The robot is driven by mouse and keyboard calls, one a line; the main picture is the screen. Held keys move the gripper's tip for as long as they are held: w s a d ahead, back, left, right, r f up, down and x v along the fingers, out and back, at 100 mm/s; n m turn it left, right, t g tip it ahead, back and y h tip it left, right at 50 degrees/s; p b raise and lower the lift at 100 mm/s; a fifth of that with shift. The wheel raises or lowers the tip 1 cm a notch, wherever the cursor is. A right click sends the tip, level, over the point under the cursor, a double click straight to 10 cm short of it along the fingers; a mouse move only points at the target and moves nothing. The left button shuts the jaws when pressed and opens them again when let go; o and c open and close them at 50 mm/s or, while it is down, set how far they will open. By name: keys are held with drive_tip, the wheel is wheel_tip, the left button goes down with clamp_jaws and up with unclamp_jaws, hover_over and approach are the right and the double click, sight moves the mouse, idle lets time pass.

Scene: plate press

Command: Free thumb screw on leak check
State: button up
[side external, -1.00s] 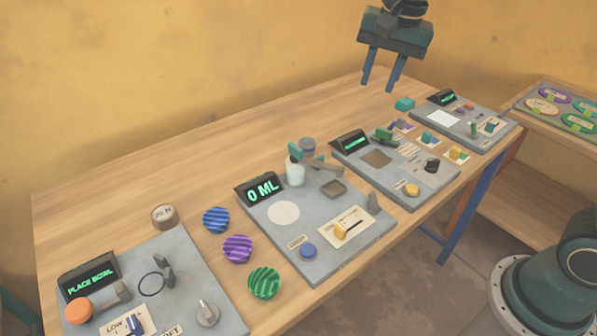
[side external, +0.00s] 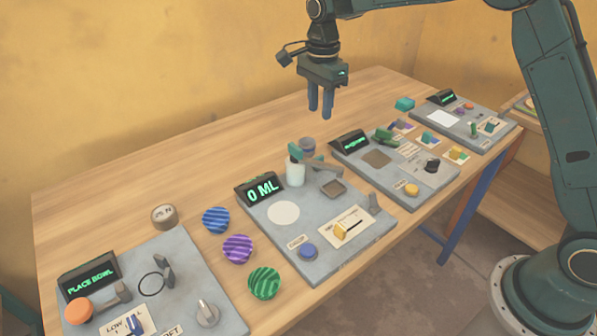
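My gripper (side external: 320,108) hangs pointing down, high over the table behind the second and third panels. Its two fingers are apart with nothing between them. No panel carries a label that I can read as leak check. The far panel (side external: 480,138) has small green parts and a white square. Which part is the thumb screw I cannot tell.
The "0 ML" panel (side external: 290,243) holds a white bottle (side external: 295,174) and a yellow slider. The "PLACE BOWL" panel (side external: 190,265) stands front left. Blue, purple and green striped bowls (side external: 238,249) lie between them. The table's back left (side external: 120,180) is clear.

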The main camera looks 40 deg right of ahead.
sight(318, 157)
drive_tip(key=shift+f, duration=0.15)
wheel_tip(318, 157, down, 14)
drive_tip(key=shift+r, duration=0.2)
idle(0.5)
clamp_jaws()
